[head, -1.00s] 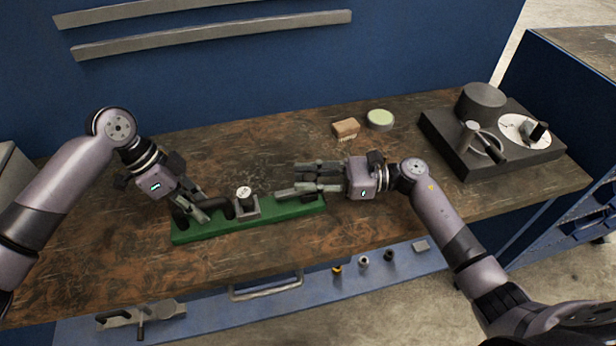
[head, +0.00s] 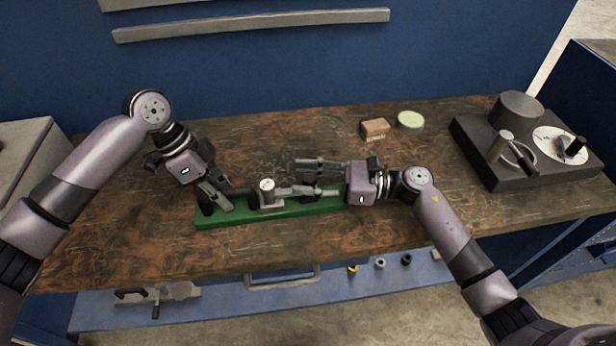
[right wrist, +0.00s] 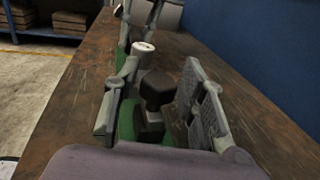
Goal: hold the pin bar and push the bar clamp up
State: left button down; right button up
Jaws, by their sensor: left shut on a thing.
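A dark pin bar (head: 240,193) lies along the green base (head: 230,220). My left gripper (head: 221,194) is shut on the bar's left part, and its fingers hide some of it. The grey bar clamp (head: 268,198) is around the bar's middle, with a white-topped dark knob above it. My right gripper (head: 298,177) is open, its fingers pointing left at the clamp. In the head view its lower fingertip overlaps the clamp's right side; I cannot tell whether they touch. In the right wrist view a dark knob-like part (right wrist: 157,90) stands between the spread fingers.
A small brown block (head: 375,127) and a round pale green-topped dish (head: 410,121) lie behind my right gripper. A dark device with a dial (head: 490,150) stands at the right.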

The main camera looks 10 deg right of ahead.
pick_arm(q)
jog(key=shift+r, duration=0.1)
pick_arm(e)
jog(key=shift+o, duration=0.6)
jog(key=shift+d, duration=0.1)
jog(key=shift+d, duration=0.1)
jog(key=v, duration=1.1)
jog(key=shift+s+d, duration=0.15)
jog(key=shift+d, duration=0.2)
pick_arm(q)
jog(key=c, duration=1.4)
grip_release()
